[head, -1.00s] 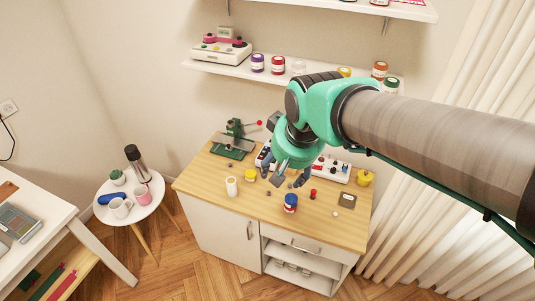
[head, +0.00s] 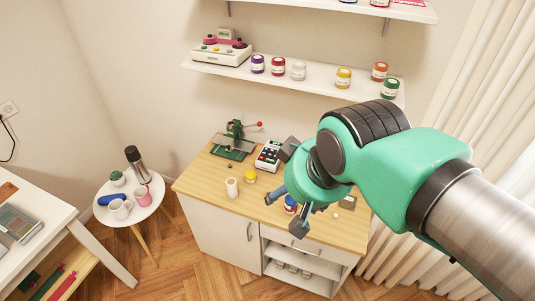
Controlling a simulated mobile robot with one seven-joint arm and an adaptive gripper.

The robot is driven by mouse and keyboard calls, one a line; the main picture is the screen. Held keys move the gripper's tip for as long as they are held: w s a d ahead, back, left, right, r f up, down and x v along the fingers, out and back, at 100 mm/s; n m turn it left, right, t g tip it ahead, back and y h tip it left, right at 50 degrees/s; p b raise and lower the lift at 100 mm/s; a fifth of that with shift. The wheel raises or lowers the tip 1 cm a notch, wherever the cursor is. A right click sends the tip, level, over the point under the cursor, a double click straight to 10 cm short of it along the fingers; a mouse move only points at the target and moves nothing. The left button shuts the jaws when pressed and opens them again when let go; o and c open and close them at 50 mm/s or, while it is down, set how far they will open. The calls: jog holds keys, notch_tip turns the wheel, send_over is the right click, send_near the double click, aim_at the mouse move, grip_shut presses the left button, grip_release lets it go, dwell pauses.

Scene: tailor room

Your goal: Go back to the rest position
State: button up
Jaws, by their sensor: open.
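My gripper (head: 284,216) is open in the head view, with its fingers spread above the front part of the wooden-topped cabinet (head: 215,183). A blue jar (head: 290,204) stands on the cabinet top and shows partly between the gripper's parts. My green wrist and arm come in from the right and hide much of the right half of the cabinet top.
A green press (head: 234,142), a white spool (head: 231,187), a yellow jar (head: 250,176) and a button box (head: 268,156) stand on the cabinet. Several jars line the wall shelf (head: 320,84). A round side table (head: 140,207) holds mugs. Curtains hang at right.

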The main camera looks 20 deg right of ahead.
jog(key=shift+f+b, duration=2.25)
jog(key=shift+f, duration=0.15)
